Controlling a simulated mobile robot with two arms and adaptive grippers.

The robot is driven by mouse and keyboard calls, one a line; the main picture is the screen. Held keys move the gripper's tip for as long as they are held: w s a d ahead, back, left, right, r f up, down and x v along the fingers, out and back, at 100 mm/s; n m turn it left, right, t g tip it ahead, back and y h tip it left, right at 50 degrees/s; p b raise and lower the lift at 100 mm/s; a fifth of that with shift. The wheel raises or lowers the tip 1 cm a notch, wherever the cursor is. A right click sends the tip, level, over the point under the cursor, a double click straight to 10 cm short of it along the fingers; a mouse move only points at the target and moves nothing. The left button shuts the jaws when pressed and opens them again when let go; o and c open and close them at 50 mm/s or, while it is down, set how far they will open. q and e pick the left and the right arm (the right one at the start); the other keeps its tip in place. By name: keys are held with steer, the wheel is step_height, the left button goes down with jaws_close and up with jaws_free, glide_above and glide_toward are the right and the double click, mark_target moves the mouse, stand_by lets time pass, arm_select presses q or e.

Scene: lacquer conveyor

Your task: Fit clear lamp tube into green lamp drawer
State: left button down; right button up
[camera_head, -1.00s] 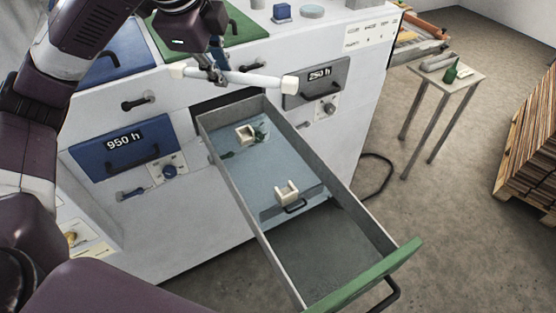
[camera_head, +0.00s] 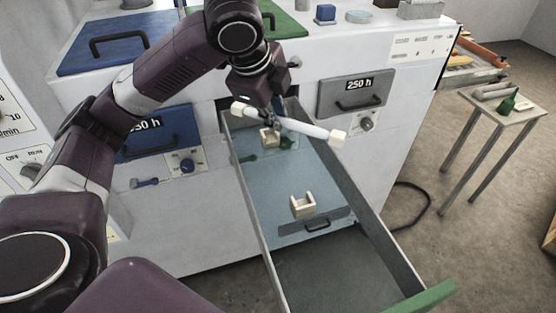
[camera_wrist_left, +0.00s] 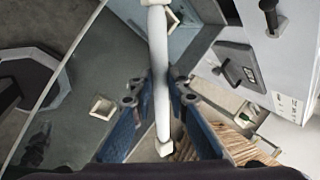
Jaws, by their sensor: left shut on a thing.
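My left gripper (camera_head: 268,122) is shut on the clear lamp tube (camera_head: 305,127), a whitish tube with cream end caps. It holds the tube near its middle above the back part of the open drawer. In the left wrist view the tube (camera_wrist_left: 160,75) runs between the two blue fingers. The green-fronted lamp drawer (camera_head: 425,300) is pulled out toward me. Inside are two cream U-shaped holders, a near one (camera_head: 303,205) and a far one (camera_head: 268,139) partly behind the gripper. The tube is apart from both holders. My right gripper is not in view.
A blue 950 h drawer (camera_head: 160,134) is left of the open drawer and a grey 250 h drawer (camera_head: 352,92) is right of it; both are shut. A small table (camera_head: 500,105) with a green bottle stands at right.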

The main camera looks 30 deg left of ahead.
arm_select(q)
step_height(320, 180, down, 13)
steer(key=shift+d+r+p, duration=0.1)
steer(key=shift+p, duration=0.2)
steer(key=shift+f, duration=0.65)
steer(key=c, duration=1.8)
jaws_free()
steer(key=shift+c, duration=0.2)
steer(key=shift+w+r, duration=0.1)
steer(key=shift+r, duration=0.15)
steer(key=v, duration=1.2)
steer(key=shift+r, duration=0.4)
